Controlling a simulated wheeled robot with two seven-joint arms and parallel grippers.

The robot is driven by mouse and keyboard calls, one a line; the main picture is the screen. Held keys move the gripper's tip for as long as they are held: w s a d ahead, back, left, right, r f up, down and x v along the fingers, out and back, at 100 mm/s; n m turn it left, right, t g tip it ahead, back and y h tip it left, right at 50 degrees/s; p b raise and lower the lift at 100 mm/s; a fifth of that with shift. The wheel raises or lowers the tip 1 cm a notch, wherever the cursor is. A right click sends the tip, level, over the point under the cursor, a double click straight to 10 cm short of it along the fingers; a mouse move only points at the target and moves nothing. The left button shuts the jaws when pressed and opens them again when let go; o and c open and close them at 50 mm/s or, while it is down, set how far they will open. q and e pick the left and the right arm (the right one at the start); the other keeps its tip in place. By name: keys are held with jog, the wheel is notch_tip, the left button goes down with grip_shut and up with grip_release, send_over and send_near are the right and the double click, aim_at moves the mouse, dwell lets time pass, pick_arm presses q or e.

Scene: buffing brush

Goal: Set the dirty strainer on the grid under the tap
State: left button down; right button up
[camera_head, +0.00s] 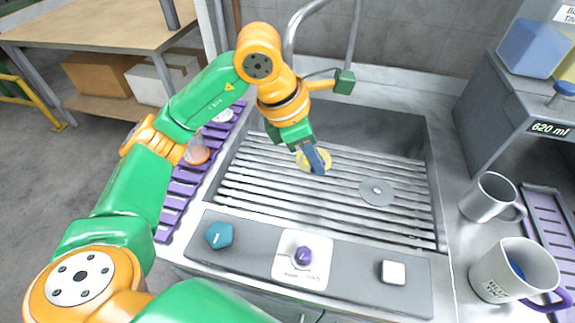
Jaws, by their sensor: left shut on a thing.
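My left gripper (314,163) reaches in over the sink from the left and points down. It is shut on a small round thing with a yellow rim (326,155), which appears to be the strainer. The blue-grey fingers cover much of it, so its mesh and any dirt cannot be made out. The grid (290,190) of metal bars lies across the sink below it. I cannot tell whether the strainer touches the bars. The tap's curved metal pipe (290,42) rises behind the sink, partly hidden by my arm. My right gripper is not in view.
A round grey disc (377,192) lies on the grid at the right. A purple slatted rack (178,190) with small round items stands left of the sink. A control panel (343,262) with knobs runs along the front. Metal mugs (490,198) (512,270) stand at the right.

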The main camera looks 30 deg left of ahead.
pick_arm(q)
jog(key=w+a+f, duration=0.1)
jog(key=a+f, duration=0.1)
jog(key=w+a+f+p, duration=0.1)
jog(key=a+f, duration=0.2)
jog(key=w+a+f, duration=0.2)
jog(key=shift+a+f+p, duration=0.2)
jog(key=shift+a+p, duration=0.1)
jog(key=shift+a, duration=0.1)
notch_tip(320, 180, down, 3)
jog(key=shift+a+r+p, duration=0.1)
jog(key=shift+r+p, duration=0.05)
jog(key=shift+p, duration=0.6)
jog(key=shift+f, duration=0.3)
jog(key=shift+f+b, duration=0.15)
jog(key=shift+b, duration=0.15)
jog(key=c, duration=1)
grip_release()
jog(key=shift+o, duration=0.2)
